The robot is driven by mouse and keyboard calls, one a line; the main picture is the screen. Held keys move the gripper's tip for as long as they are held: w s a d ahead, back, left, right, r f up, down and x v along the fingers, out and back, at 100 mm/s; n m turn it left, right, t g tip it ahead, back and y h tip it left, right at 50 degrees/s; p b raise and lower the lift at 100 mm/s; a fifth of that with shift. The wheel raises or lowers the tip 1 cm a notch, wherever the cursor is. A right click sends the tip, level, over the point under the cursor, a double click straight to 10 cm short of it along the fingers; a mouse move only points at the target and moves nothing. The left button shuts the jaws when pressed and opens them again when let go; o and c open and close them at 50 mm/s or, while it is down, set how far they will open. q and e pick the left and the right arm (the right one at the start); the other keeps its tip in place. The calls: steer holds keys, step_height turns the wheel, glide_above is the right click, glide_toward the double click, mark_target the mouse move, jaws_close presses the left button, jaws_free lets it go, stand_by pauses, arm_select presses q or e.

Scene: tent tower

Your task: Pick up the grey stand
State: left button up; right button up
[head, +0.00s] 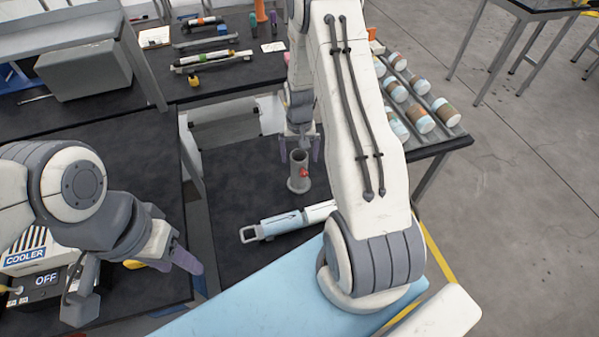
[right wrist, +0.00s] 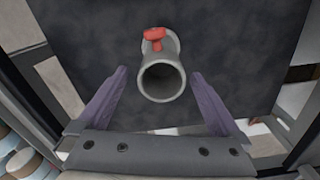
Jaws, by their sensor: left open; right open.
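The grey stand (head: 298,184) is an upright hollow grey tube with a red knob on its side, standing on a dark tabletop in the middle of the head view. In the right wrist view the stand (right wrist: 161,82) shows its open round top, with the red knob towards the top of the picture. My right gripper (head: 300,148) is open above the stand. Its purple fingers, seen in the right wrist view (right wrist: 158,75), lie on either side of the tube's rim with gaps. My left gripper (head: 180,256) is off to the lower left, away from the stand, with one purple finger clearly visible.
A white and light-blue cylinder with a handle (head: 285,224) lies just in front of the stand. Several jars (head: 420,118) lie on a rack at the right. A box marked COOLER (head: 28,262) stands at the lower left. Dark tabletop (head: 235,180) is clear left of the stand.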

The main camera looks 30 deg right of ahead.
steer(key=p, duration=0.2)
glide_above(296, 184)
steer(key=w+d, duration=0.2)
step_height(296, 184, down, 5)
steer(key=shift+s+d, duration=0.1)
steer(key=shift+d, duration=0.05)
steer(key=shift+f, duration=0.4)
jaws_close()
steer(key=shift+r, duration=0.1)
